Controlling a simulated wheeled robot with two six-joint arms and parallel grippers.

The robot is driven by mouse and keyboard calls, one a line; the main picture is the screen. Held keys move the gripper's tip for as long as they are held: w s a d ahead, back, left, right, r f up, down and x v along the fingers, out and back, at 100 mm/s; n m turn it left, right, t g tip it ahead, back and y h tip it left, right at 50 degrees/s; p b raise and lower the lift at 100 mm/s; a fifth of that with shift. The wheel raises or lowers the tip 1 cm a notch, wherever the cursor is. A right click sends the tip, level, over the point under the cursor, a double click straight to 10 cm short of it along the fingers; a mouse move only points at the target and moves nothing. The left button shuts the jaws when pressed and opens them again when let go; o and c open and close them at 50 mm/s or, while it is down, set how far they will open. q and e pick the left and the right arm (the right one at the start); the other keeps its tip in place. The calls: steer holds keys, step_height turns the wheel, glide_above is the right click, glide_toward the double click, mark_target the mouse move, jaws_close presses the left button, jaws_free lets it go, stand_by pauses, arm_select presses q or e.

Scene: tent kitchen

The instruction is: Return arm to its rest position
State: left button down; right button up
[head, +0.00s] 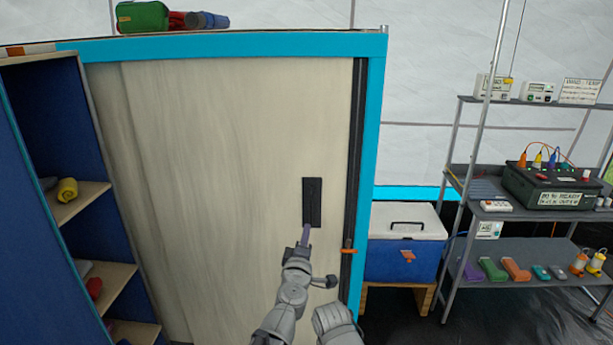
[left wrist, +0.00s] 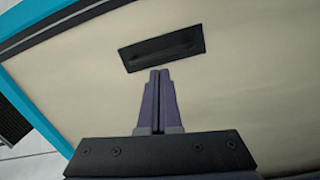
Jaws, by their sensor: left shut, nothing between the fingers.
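My left gripper (head: 305,229) is shut and empty, in front of a pale wooden sliding door (head: 210,190). Its fingertips (left wrist: 159,73) point at the door, just below a dark recessed handle (head: 312,203) in the head view. In the left wrist view the handle (left wrist: 162,48) lies just beyond the fingertips, with nothing between the fingers. Whether the fingertips touch the door or handle, I cannot tell. My right gripper is not in view.
A bright blue frame (head: 376,120) surrounds the door. Left are open shelves (head: 82,200) with rolled items. Right of the cabinet stand a blue cooler (head: 402,258) and a metal rack (head: 530,245) with equipment. A green bag (head: 142,17) lies on top.

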arm_select(q)
steer(key=s+f+m+g+h, duration=0.2)
steer(key=s+f+m+g, duration=0.25)
steer(key=f+m, duration=0.25)
steer(key=s+f+m+g+h, duration=0.2)
steer(key=s+f+m+g, duration=0.1)
steer(key=f+m+g, duration=0.3)
steer(key=s+a+f+m+g+y, duration=0.1)
steer(key=s+a+f+g+y, duration=0.2)
steer(key=s+a+f, duration=0.35)
steer(key=s+a+f+g+y, duration=0.3)
steer(key=s+a+g, duration=0.1)
steer(key=s+a, duration=0.4)
steer(key=s+d+m+y, duration=0.1)
steer(key=s+d+m, duration=0.35)
steer(key=d, duration=0.55)
step_height(320, 180, up, 15)
steer(key=p, duration=1.5)
steer(key=shift+d+g, duration=0.15)
steer(key=shift+g, duration=0.3)
